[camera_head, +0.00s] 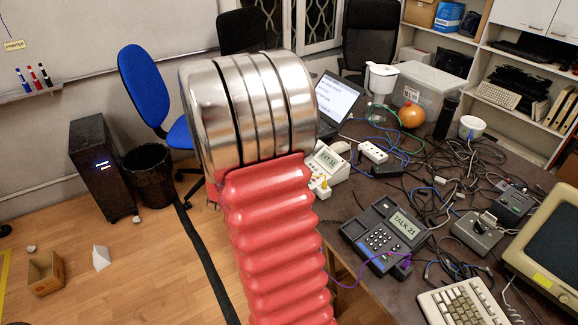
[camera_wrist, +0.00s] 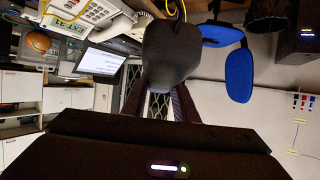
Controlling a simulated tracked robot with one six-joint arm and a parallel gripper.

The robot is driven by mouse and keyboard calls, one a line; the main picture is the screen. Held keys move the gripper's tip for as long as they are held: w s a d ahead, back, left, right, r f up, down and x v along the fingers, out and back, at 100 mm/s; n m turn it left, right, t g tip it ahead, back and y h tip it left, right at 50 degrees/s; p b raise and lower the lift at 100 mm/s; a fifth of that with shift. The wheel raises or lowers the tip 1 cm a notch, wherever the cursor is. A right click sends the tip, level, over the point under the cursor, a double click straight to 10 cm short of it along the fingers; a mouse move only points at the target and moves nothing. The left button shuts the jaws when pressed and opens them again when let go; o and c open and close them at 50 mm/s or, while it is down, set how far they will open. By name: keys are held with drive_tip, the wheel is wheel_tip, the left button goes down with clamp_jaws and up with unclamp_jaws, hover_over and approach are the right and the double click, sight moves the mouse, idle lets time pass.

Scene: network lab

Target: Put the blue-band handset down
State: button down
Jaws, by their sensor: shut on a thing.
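In the wrist view my gripper (camera_wrist: 167,84) is shut on a dark, rounded thing (camera_wrist: 171,50), which I take for the handset. A dark desk phone (camera_head: 385,236) labelled TALK 21 sits on the desk (camera_head: 350,203), right of my arm. A short dark coiled cord (camera_head: 334,222) shows at its left side.
Tangled cables (camera_head: 440,190) cover much of the desk's right side. A keyboard (camera_head: 464,303), a monitor (camera_head: 548,245), a joystick box (camera_head: 477,234) and a laptop (camera_head: 338,104) stand around. A blue chair (camera_head: 145,88) and a black bin (camera_head: 150,177) are left of my arm.

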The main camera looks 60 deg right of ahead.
drive_tip(key=w+a+n+t+y, duration=0.25)
drive_tip(key=w+a, duration=0.25)
drive_tip(key=a, duration=0.4)
drive_tip(key=w+a+n+t+y, duration=0.25)
drive_tip(key=w+a, duration=0.25)
drive_tip(key=a, duration=0.3)
drive_tip(key=w+a+n+y, duration=0.2)
drive_tip(key=a+n+y, duration=0.1)
drive_tip(key=a, duration=0.8)
drive_tip(key=w+a+r+n+t+y, duration=0.1)
drive_tip(key=a+n+y, duration=0.2)
drive_tip(key=a, duration=0.8)
drive_tip(key=shift+w+r, duration=0.15)
drive_tip(key=shift+w, duration=0.2)
drive_tip(key=shift+s+a, duration=0.1)
